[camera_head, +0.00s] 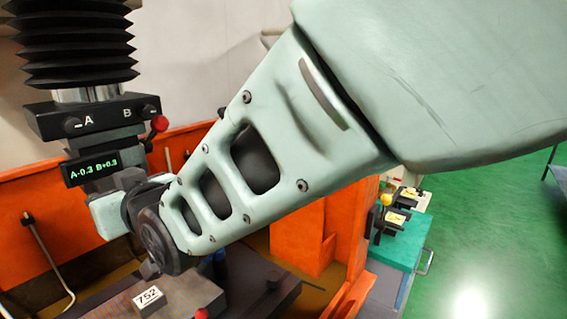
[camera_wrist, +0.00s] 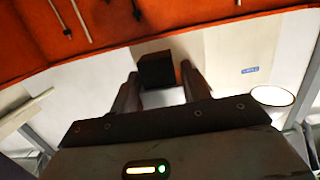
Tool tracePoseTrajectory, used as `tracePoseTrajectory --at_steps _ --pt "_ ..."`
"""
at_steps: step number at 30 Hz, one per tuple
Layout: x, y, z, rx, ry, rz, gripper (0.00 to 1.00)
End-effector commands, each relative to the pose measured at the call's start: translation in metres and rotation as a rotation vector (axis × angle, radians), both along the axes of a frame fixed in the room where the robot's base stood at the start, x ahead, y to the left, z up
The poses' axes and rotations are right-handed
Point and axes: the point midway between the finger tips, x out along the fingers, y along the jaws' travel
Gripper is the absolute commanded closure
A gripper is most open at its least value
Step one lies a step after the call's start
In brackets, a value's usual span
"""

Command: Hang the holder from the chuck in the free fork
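The machine's chuck is under the black bellows, below the dark crosspiece marked A and B (camera_head: 92,118), with a red-knobbed lever (camera_head: 160,123) at its right. My gripper is just below, largely hidden behind my forearm in the head view. In the wrist view, the fingers of my gripper (camera_wrist: 159,75) stand apart. A dark square block (camera_wrist: 156,70) shows between them, close to the left finger, with a narrow gap at the right. I cannot tell whether it is the holder or part of the chuck. A rack with forks and yellow-tagged holders (camera_head: 396,217) stands at the right; the free fork cannot be made out.
A small display (camera_head: 91,169) hangs below the crosspiece. Orange tank walls (camera_head: 305,235) surround the work area. A teal cabinet (camera_head: 400,252) carries the rack. Green floor (camera_head: 485,225) is clear at the right.

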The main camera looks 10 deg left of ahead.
Motion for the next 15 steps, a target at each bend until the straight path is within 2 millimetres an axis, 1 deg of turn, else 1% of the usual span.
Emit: tracePoseTrajectory --at_steps 1,2,3,4,15 --pt "0.0001 -0.0001 0.0001 0.0 0.0 0.0 0.67" --pt "0.0001 -0.0001 0.0001 0.0 0.0 0.0 0.76" --pt "0.0001 -0.0001 0.0001 0.0 0.0 0.0 0.87" --pt "0.0001 -0.0001 0.0001 0.0 0.0 0.0 0.93" --pt "0.0002 0.0 0.0024 0.004 -0.002 0.0 0.93"
